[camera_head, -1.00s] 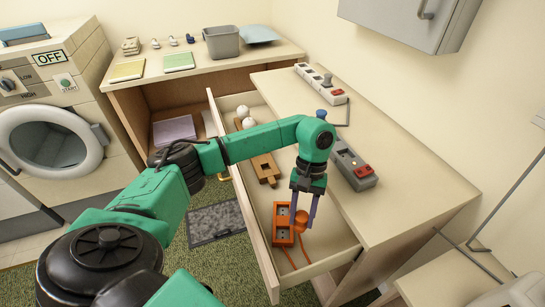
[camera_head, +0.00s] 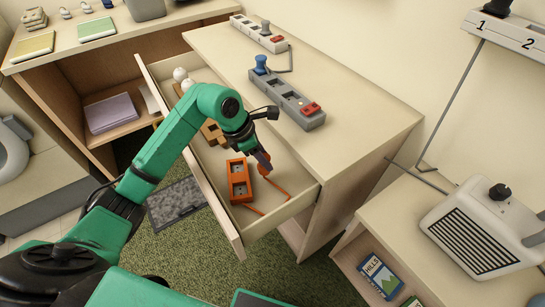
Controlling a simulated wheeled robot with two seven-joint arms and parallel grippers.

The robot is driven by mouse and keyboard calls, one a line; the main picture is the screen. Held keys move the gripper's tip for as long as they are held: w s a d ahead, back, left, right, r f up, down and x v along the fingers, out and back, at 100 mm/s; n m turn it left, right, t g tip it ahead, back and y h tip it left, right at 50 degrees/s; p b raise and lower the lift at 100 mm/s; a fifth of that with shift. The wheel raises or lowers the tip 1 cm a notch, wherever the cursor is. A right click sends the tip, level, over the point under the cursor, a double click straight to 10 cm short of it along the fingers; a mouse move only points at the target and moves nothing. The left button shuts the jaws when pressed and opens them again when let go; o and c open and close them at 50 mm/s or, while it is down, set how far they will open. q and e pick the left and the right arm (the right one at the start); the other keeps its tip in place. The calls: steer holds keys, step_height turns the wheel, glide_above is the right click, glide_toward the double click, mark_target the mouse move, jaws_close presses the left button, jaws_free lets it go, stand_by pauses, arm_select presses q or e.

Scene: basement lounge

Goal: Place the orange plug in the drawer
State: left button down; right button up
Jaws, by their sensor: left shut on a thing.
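My left gripper (camera_head: 264,158) is shut on the orange plug (camera_head: 264,169), low over the open drawer (camera_head: 215,215). The plug is partly hidden by the fingers. Its orange cord (camera_head: 279,187) trails beside it in the drawer. An orange socket block (camera_head: 239,181) lies in the drawer just left of the plug. I cannot tell whether the plug touches the drawer floor. My right gripper is not in view.
A grey power strip with a blue plug (camera_head: 260,64) and a white power strip (camera_head: 259,34) lie on the cabinet top (camera_head: 340,110). A wooden block (camera_head: 212,131) and white round things (camera_head: 181,75) are further back in the drawer. A white heater-like box (camera_head: 485,230) stands right.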

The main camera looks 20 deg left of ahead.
arm_select(q)
step_height(320, 180, down, 2)
steer(key=shift+f, duration=0.1)
steer(key=shift+w+d+f, duration=0.1)
steer(key=shift+w+d, duration=0.05)
steer(key=shift+d, duration=0.15)
steer(key=w+d, duration=0.1)
steer(key=d+p, duration=0.1)
steer(key=d, duration=0.1)
steer(key=shift+w, duration=0.4)
steer(key=shift+f, duration=0.65)
steer(key=shift+a, duration=0.1)
steer(key=c, duration=0.9)
jaws_free()
steer(key=shift+f, duration=0.2)
steer(key=o, duration=0.5)
steer(key=shift+c, duration=0.2)
